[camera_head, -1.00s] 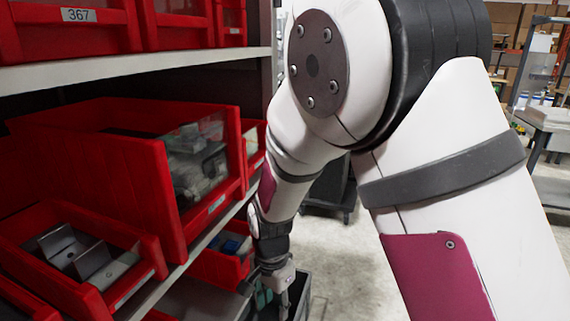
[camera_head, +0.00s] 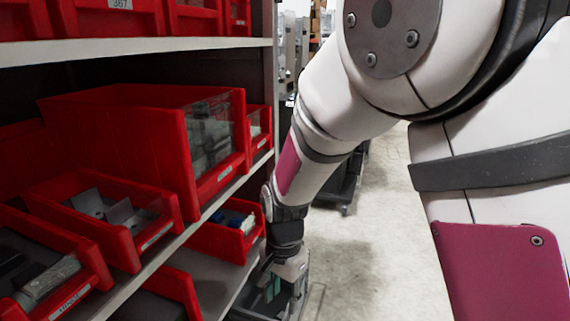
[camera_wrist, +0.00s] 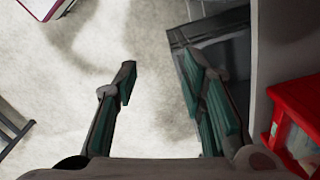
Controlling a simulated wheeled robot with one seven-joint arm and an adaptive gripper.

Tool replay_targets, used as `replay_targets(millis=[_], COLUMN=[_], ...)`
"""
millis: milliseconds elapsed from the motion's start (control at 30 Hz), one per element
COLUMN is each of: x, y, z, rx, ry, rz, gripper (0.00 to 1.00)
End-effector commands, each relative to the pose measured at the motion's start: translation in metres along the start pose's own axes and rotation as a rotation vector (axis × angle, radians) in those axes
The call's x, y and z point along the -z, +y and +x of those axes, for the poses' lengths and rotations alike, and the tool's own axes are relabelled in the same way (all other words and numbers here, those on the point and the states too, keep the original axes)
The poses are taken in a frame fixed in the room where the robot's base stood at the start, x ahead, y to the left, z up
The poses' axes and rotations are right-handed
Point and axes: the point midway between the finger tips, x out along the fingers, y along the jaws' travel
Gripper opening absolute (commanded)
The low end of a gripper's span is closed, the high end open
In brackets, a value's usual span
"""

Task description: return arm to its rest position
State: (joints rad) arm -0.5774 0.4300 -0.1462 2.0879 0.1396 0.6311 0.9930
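My gripper (camera_wrist: 160,95) is open in the wrist view, its two green-padded fingers wide apart with nothing between them. Pale floor and part of a dark container (camera_wrist: 185,45) show beyond the fingers. In the head view my gripper (camera_head: 275,285) hangs low at the end of my arm, beside the lower shelf and above a grey crate (camera_head: 312,300). The fingertips are small and partly hidden there. My arm is bent, with its upper part large at the right.
Red bins stand on the shelves at the left, including a large bin (camera_head: 120,140), a bin with metal brackets (camera_head: 100,215) and a bin with blue items (camera_head: 230,235). A red bin (camera_wrist: 295,110) is close to the right finger. Open floor (camera_head: 370,240) lies right of the crate.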

Motion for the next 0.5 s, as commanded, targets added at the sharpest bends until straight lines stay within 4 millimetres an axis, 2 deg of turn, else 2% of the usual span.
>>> replay_targets(millis=[267,367,500], x=[0.012,0.016,0.018], y=[0.027,0.045,0.082], z=[-0.021,-0.030,-0.043], rx=[0.019,0.028,0.042], ry=[-0.017,-0.023,-0.027], rz=[-0.071,-0.111,-0.192], gripper=[0.38,0.38,0.38])
